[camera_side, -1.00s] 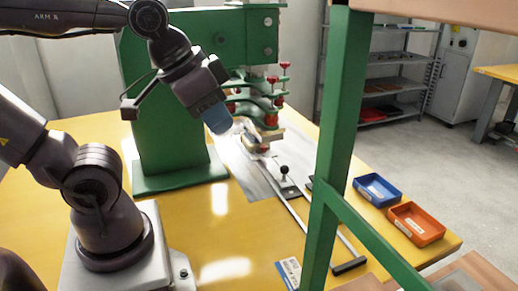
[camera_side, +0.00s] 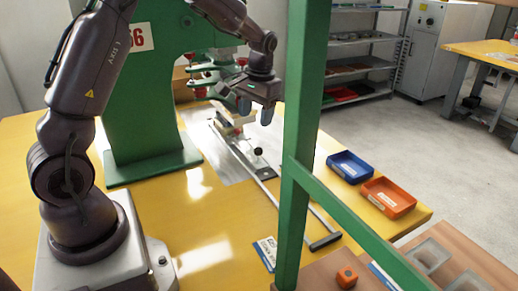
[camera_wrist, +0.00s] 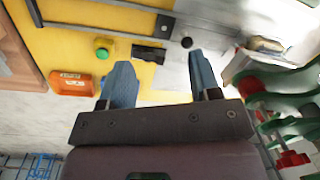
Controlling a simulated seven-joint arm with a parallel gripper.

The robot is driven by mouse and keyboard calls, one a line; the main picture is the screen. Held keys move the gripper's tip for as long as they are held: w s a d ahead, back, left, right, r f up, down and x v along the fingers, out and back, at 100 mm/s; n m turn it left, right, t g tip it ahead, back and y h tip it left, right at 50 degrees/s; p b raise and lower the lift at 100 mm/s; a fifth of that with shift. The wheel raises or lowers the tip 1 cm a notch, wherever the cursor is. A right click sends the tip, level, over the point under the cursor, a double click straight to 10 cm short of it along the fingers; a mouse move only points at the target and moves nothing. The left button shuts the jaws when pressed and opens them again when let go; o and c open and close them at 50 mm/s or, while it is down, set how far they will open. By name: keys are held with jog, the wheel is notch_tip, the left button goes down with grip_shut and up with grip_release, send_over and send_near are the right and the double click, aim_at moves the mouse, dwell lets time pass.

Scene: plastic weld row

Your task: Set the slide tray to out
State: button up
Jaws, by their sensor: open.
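The slide tray appears as a grey metal plate with a black ball knob (camera_side: 258,152), on two long rails that run toward a black crossbar (camera_side: 325,241) in the side view. The knob (camera_wrist: 187,43) also shows in the wrist view, beyond my fingertips. The knob stands toward the press end of the rails. My gripper (camera_side: 256,111) hangs with its blue fingers pointing down, above and apart from the knob. In the wrist view my gripper (camera_wrist: 160,85) is open, with nothing between its fingers.
The green press (camera_side: 152,95) with red-knobbed clamps stands close to my gripper's left. A green post (camera_side: 301,130) stands in the foreground. Blue (camera_side: 350,167) and orange (camera_side: 388,198) bins lie right of the rails. A green button (camera_wrist: 102,54) and a dark block (camera_wrist: 148,55) sit by the rails.

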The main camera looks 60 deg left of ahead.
jog(key=n+g, duration=0.1)
send_near(260, 148)
jog(key=s+d, duration=0.2)
notch_tip(260, 148, up, 2)
jog(key=w+y, duration=0.1)
jog(key=w, duration=0.1)
jog(key=shift+n, duration=0.5)
jog(key=x, duration=0.8)
jog(key=a+x, duration=0.1)
jog(key=x, duration=0.3)
jog(key=shift+w+f, duration=0.1)
jog(key=shift+f, duration=0.1)
grip_shut()
jog(key=shift+d, duration=0.1)
